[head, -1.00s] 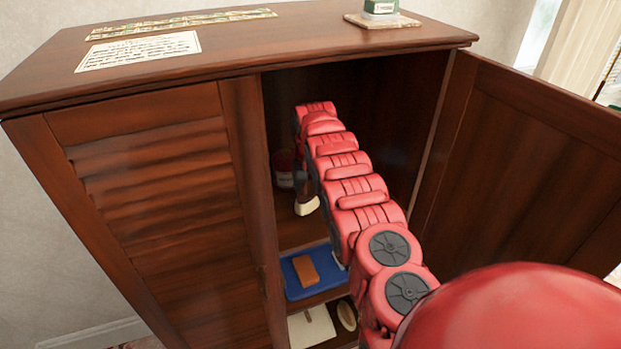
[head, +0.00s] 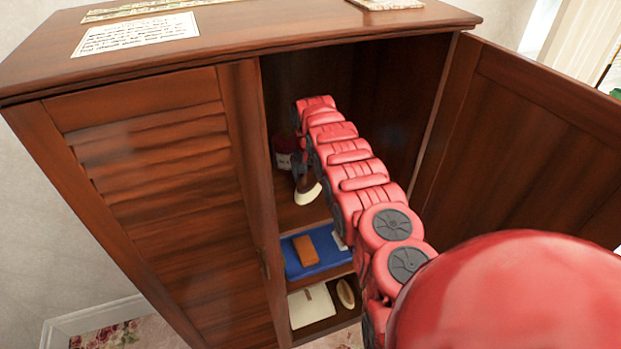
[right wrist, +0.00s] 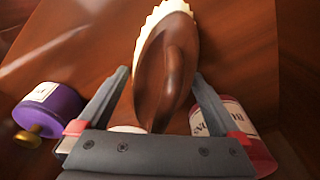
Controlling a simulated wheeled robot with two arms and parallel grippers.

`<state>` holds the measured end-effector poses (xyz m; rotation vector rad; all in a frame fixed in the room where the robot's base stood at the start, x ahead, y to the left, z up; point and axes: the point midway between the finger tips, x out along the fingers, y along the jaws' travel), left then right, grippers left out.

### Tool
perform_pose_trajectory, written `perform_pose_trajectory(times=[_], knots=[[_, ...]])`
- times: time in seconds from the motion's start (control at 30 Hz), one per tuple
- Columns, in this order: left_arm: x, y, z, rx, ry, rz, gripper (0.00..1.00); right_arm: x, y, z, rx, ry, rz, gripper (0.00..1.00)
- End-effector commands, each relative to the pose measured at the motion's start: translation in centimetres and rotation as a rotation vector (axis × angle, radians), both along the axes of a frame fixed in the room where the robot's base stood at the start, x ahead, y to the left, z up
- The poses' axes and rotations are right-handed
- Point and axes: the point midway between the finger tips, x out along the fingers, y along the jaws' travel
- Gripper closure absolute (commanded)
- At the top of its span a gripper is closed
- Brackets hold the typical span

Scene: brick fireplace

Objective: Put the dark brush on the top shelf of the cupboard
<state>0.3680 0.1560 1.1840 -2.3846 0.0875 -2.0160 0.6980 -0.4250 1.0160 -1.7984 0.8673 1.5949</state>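The dark brush (right wrist: 163,75) has a brown wooden back and cream bristles. In the head view the brush (head: 308,194) shows on the top shelf (head: 292,216) of the open cupboard, its pale end towards the front. It appears to rest on the shelf board. My right gripper (head: 302,172) reaches inside the cupboard just above it, partly hidden by my red arm. In the right wrist view the right gripper (right wrist: 160,77) is open, with one finger on either side of the brush and a gap showing on the left. My left gripper is not in view.
A purple jar (right wrist: 48,108) and a red labelled jar (right wrist: 238,125) flank the gripper. The middle shelf holds a blue tray (head: 330,262) with an orange block (head: 306,250). Below is a pale oval brush (head: 345,293). The right door (head: 540,140) stands open.

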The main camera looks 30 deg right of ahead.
Motion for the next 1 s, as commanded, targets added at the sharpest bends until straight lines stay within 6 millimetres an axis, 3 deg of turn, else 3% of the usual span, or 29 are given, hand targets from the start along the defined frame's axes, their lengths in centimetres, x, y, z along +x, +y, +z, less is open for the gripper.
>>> perform_pose_trajectory(times=[0.37, 0.63, 0.73, 1.0], knots=[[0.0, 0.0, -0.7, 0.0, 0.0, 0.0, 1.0, 0.0, 0.1, 2.1, 0.0, -0.003, 0.002, 0.0], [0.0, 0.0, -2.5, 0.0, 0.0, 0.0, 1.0, -0.4, 0.5, 6.4, -0.003, -0.005, 0.0, 0.0], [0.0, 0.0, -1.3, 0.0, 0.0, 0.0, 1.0, -0.6, 0.4, 9.1, -0.004, -0.003, -0.003, 0.0], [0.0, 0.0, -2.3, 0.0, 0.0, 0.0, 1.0, -0.8, 0.9, 11.5, -0.001, -0.001, -0.002, 0.0]])
